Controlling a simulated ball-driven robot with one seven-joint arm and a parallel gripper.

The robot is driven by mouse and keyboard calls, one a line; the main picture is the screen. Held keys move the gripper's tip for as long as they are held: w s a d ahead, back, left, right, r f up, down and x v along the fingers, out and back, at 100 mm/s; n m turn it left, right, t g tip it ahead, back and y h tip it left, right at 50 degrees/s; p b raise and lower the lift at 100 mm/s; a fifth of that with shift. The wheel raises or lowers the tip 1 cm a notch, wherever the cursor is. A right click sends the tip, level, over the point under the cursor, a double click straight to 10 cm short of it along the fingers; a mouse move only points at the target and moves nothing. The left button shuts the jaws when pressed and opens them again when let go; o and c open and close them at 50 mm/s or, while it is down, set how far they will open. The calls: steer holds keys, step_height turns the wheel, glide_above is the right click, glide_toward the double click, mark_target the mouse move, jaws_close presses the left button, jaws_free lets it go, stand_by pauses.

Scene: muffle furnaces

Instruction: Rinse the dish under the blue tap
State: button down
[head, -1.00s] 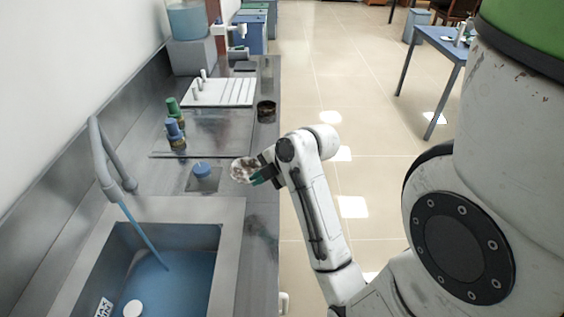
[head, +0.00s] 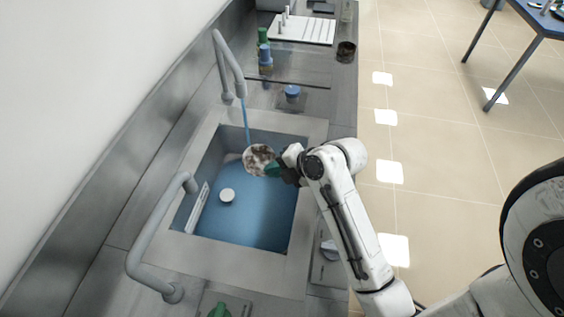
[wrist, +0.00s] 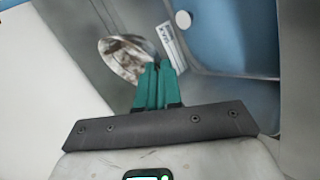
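The dish (head: 258,159), a round pale bowl with brown stains, is over the far part of the sink. My gripper (head: 274,169) is shut on its right edge with teal fingers. The wrist view also shows the dish (wrist: 125,60) tilted beyond the shut fingers (wrist: 158,85). The far grey tap (head: 229,65) pours a thin blue stream (head: 246,124) that ends at the dish's upper left edge. Whether the water lands inside the dish or passes behind it I cannot tell. A blue knob (head: 291,92) stands on the counter near this tap.
The sink (head: 255,215) holds blue and a white round piece (head: 227,195). A second grey tap (head: 158,232) arches from the near left, beside a green knob (head: 219,310). Bottles (head: 265,58), a white rack (head: 302,29) and a dark cup (head: 346,51) stand farther back.

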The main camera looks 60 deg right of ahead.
steer(key=w+d+f+b, duration=0.2)
steer(key=w+d+b, duration=0.3)
steer(key=w+d, duration=0.3)
steer(key=shift+w, duration=0.85)
steer(key=shift+s, duration=0.15)
stand_by(0.6)
steer(key=shift+s+a+r, duration=0.1)
steer(key=shift+s+a, duration=0.1)
stand_by(0.3)
steer(key=shift+w+d, duration=0.35)
steer(key=shift+w, duration=0.05)
steer(key=shift+s+a, duration=0.15)
steer(key=shift+s+a, duration=0.2)
steer(key=shift+s, duration=0.05)
stand_by(0.4)
